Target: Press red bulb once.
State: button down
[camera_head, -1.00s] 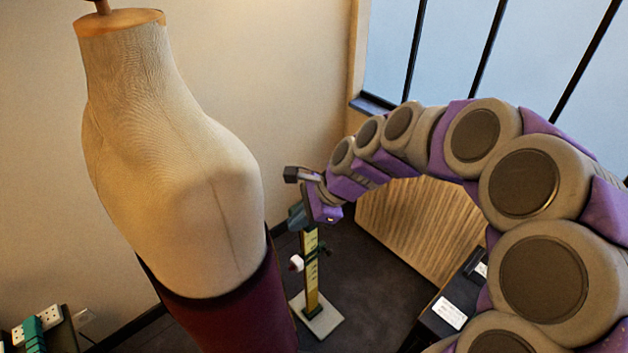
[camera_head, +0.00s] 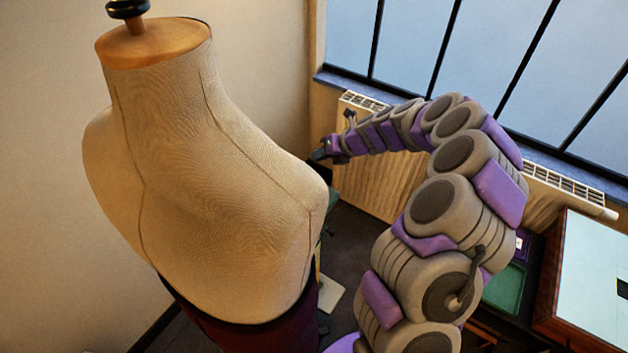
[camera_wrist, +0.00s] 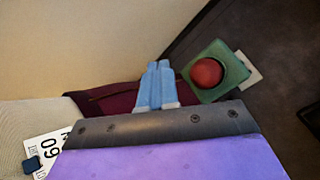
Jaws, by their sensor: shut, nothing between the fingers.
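The red bulb (camera_wrist: 207,73) sits in a green square holder (camera_wrist: 233,72) in the wrist view, right of my fingers. My gripper (camera_wrist: 157,64) shows as two light-blue fingers shut together with nothing between them. The fingertips appear apart from the bulb; the depth between them is hard to tell. In the head view my gripper (camera_head: 318,154) is beside the dress form's right shoulder. The bulb is hidden there behind the form; only a green edge (camera_head: 331,198) and the pale base plate (camera_head: 331,294) of the stand show.
The beige dress form (camera_head: 210,190) with a maroon skirt (camera_head: 255,325) fills the left of the head view. A white numbered tag (camera_wrist: 48,150) shows at the wrist view's lower left. A radiator (camera_head: 372,175) stands under the window. A green tray (camera_head: 505,287) lies at right.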

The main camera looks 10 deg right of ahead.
notch_tip(320, 180, down, 4)
jog(key=b, duration=0.5)
jog(key=shift+r, duration=0.25)
jog(key=f+b, duration=0.1)
jog(key=b, duration=0.1)
jog(key=d+f+b, duration=0.1)
jog(key=b, duration=0.1)
jog(key=shift+f, duration=0.35)
jog(key=shift+a+f, duration=0.15)
jog(key=shift+f, duration=0.5)
jog(key=shift+a+f, duration=0.15)
jog(key=shift+f, duration=0.5)
jog(key=shift+d, duration=0.2)
jog(key=shift+s+a+f+p, duration=0.1)
jog(key=shift+a+f+p, duration=0.1)
jog(key=shift+p, duration=0.65)
